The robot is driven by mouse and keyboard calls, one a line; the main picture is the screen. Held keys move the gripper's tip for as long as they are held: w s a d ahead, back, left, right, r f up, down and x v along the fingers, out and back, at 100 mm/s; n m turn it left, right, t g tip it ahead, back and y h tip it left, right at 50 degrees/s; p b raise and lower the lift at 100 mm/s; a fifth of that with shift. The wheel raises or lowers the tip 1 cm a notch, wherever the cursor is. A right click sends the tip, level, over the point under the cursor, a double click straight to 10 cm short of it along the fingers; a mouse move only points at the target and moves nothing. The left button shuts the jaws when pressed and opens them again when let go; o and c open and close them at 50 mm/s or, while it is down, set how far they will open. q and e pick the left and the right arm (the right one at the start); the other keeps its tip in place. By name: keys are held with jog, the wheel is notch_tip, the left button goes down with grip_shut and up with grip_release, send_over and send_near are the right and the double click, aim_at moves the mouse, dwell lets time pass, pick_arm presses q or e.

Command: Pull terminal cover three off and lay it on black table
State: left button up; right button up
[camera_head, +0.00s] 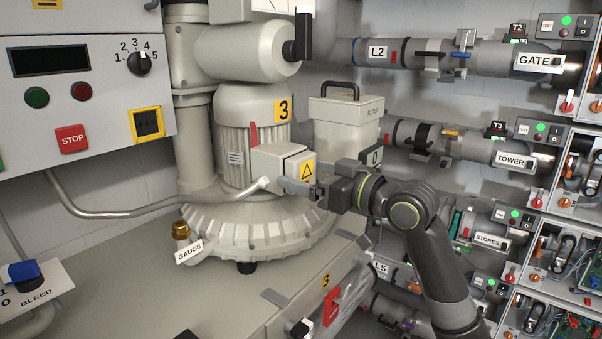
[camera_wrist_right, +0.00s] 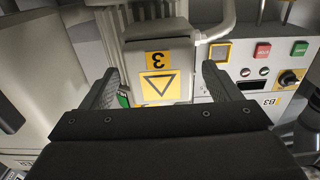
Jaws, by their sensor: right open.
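Terminal cover three (camera_head: 280,163) is a pale box with a yellow triangle label on the side of the motor (camera_head: 238,120) marked 3. In the right wrist view the cover (camera_wrist_right: 158,58) shows a yellow 3 plate above the triangle label. My right gripper (camera_head: 298,182) is at the cover's labelled end. In the wrist view its two fingers (camera_wrist_right: 160,84) are spread wide, one on each side of the cover, with gaps showing; I see no grip on it. My left gripper is out of view. No black table can be made out.
A filter box (camera_head: 342,122) stands right behind my right gripper. A grey conduit (camera_head: 150,208) runs left from the cover. A gauge tag (camera_head: 189,251) sits at front left. A control panel (camera_head: 85,75) hangs upper left. Labelled tubes and open electronics boxes fill the right side.

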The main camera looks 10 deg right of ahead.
jog(key=shift+c, duration=0.3)
jog(key=c, duration=1.2)
jog(key=shift+s+d, duration=0.1)
jog(key=shift+p+v, duration=0.7)
jog(key=shift+v, duration=2.2)
